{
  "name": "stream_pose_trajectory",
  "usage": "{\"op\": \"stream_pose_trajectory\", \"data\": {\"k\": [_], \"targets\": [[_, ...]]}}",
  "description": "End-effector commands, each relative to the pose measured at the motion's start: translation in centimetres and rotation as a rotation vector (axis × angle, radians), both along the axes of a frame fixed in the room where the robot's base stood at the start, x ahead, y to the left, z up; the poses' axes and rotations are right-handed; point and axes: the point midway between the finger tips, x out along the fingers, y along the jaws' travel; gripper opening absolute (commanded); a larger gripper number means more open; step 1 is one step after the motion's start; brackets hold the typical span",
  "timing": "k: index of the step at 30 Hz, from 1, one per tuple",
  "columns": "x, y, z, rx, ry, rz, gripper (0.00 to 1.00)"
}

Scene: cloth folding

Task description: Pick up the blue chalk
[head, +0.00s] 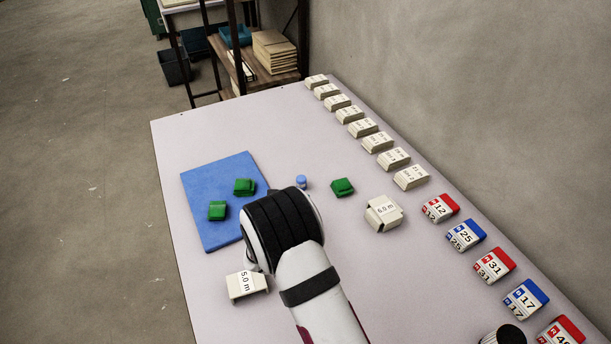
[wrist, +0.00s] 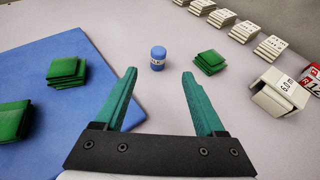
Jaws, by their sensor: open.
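The blue chalk (head: 301,182) is a small blue cylinder with a pale label band, standing upright on the white table. In the wrist view the blue chalk (wrist: 158,58) is beyond the fingertips, roughly midway between them. My gripper (wrist: 158,72) is open and empty, its two teal fingers apart on either side of the chalk's line and not touching it. In the head view my arm's wrist hides most of the gripper; the chalk shows just past it.
Green cloth stacks (head: 342,187) stand right of the chalk and on the blue mat (head: 213,171) at left. A white block (head: 383,213) marked 6.0 m and another block (head: 246,286) marked 5.0 m flank my arm. Rows of blocks line the right edge.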

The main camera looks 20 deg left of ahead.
Motion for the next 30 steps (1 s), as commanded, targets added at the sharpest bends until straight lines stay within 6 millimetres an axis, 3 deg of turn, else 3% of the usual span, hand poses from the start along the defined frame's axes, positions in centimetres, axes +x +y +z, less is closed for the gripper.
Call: {"op": "stream_pose_trajectory", "data": {"k": [3,6,11,16,19,25,26,30], "targets": [[3.2,0.2,-1.4,0.002,-0.001,-0.005,0.72],[5.2,0.4,-2.2,0.002,0.000,-0.005,0.72],[6.9,0.6,-2.9,0.002,-0.001,-0.005,0.72],[9.8,1.3,-4.4,0.005,0.000,-0.007,0.72],[10.8,1.4,-4.8,0.004,0.000,-0.007,0.72],[11.0,1.4,-4.8,0.004,0.001,-0.006,0.72],[11.0,1.4,-4.8,0.004,0.001,-0.006,0.70],[10.9,1.4,-4.8,0.004,0.000,-0.006,0.45]]}}
